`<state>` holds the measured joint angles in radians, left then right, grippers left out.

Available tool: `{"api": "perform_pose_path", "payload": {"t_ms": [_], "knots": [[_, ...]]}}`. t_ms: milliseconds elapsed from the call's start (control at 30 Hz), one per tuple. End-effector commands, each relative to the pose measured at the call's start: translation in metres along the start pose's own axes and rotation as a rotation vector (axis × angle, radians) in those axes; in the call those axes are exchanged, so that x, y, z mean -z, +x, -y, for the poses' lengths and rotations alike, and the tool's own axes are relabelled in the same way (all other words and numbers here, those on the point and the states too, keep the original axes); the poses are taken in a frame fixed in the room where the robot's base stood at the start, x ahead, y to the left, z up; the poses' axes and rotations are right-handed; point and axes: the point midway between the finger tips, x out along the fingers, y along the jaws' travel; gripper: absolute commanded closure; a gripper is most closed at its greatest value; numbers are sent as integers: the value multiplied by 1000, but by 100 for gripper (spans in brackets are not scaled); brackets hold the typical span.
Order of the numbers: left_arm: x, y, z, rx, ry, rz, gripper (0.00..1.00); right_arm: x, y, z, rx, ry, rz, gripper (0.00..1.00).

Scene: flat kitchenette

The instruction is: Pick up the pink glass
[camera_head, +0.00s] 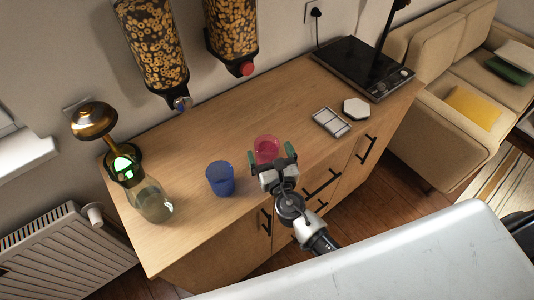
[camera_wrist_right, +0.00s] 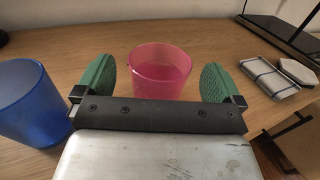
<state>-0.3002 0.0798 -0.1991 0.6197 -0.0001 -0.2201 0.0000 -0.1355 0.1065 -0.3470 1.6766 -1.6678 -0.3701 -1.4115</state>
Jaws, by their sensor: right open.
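The pink glass (camera_head: 266,147) stands upright on the wooden counter, near its front edge. My right gripper (camera_head: 272,166) is open, with its green finger pads spread at the near side of the glass. In the right wrist view the pink glass (camera_wrist_right: 161,72) shows between and just beyond the two green fingers (camera_wrist_right: 158,85), its lower part hidden by the gripper body. I cannot tell whether a finger touches it. My left gripper is not in view.
A blue glass (camera_head: 220,179) stands left of the pink one, close to my right gripper. A glass carafe (camera_head: 152,203) and a brass lamp (camera_head: 94,121) are farther left. A grey tray (camera_head: 331,122), white coaster (camera_head: 356,109) and black hob (camera_head: 362,68) lie right. The counter behind is clear.

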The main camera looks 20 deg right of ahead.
Motion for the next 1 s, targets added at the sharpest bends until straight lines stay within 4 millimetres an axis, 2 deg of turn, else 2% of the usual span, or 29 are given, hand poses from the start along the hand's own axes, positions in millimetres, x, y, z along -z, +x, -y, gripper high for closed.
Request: {"api": "perform_pose_path", "payload": {"t_ms": [100,200,467,867,900,1000], "knots": [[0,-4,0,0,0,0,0,-1,19,0,1,0,2,2],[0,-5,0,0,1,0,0,-1,28,0,1,1,1,2],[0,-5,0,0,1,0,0,0,30,0,1,1,0,2],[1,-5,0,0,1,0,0,0,29,0,1,2,0,63],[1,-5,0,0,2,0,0,-1,30,0,1,2,2,66],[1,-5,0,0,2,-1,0,-1,30,0,1,2,2,66]]}}
